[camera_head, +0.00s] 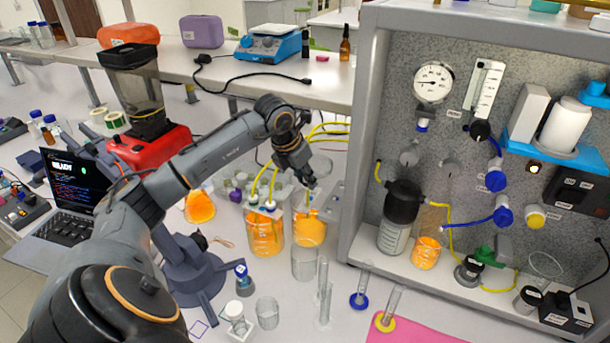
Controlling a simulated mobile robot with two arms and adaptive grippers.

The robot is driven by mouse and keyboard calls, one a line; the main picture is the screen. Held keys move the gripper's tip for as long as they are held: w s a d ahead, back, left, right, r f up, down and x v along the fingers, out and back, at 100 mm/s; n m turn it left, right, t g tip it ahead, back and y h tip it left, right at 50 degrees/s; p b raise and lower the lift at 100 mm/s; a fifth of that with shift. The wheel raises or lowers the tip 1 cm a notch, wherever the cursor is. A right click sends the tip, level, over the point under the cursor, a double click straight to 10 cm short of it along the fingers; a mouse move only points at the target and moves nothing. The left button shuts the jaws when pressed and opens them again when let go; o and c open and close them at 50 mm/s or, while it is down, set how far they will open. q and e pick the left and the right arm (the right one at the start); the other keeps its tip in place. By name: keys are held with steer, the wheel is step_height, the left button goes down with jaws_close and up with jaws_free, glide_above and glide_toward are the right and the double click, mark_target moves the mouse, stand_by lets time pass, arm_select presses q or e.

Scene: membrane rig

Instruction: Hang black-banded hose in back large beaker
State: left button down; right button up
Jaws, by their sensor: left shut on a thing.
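My left gripper (308,184) reaches in from the left and points down over a large beaker of orange liquid (310,230). It is shut on what looks like a yellow hose, whose end hangs down at the beaker's mouth. The black band cannot be made out, and the gripper covers much of the hose. A second large beaker of orange liquid (266,236) stands just to the left, with yellow hoses (262,183) running down into its top. My right gripper is not in view.
An empty glass beaker (305,264) stands in front of the orange beakers. Glass cylinders (325,295) and a small beaker (267,313) stand nearer. The grey rig panel (400,130) rises on the right. A flask of orange liquid (200,207) is to the left.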

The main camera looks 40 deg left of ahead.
mark_target(304, 187)
arm_select(q)
steer(key=shift+a+f, duration=0.1)
steer(key=shift+f, duration=0.45)
steer(key=shift+f+b, duration=0.75)
steer(key=shift+f, duration=0.05)
steer(key=shift+f+b, duration=0.35)
steer(key=shift+f, duration=0.3)
steer(key=shift+f+b, duration=0.5)
steer(key=shift+f, duration=0.35)
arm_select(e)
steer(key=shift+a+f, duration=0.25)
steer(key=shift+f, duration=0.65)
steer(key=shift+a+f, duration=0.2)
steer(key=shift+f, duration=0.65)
arm_select(q)
steer(key=shift+f, duration=0.15)
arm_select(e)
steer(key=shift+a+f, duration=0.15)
arm_select(q)
steer(key=c, duration=1.1)
jaws_free()
steer(key=shift+f, duration=0.1)
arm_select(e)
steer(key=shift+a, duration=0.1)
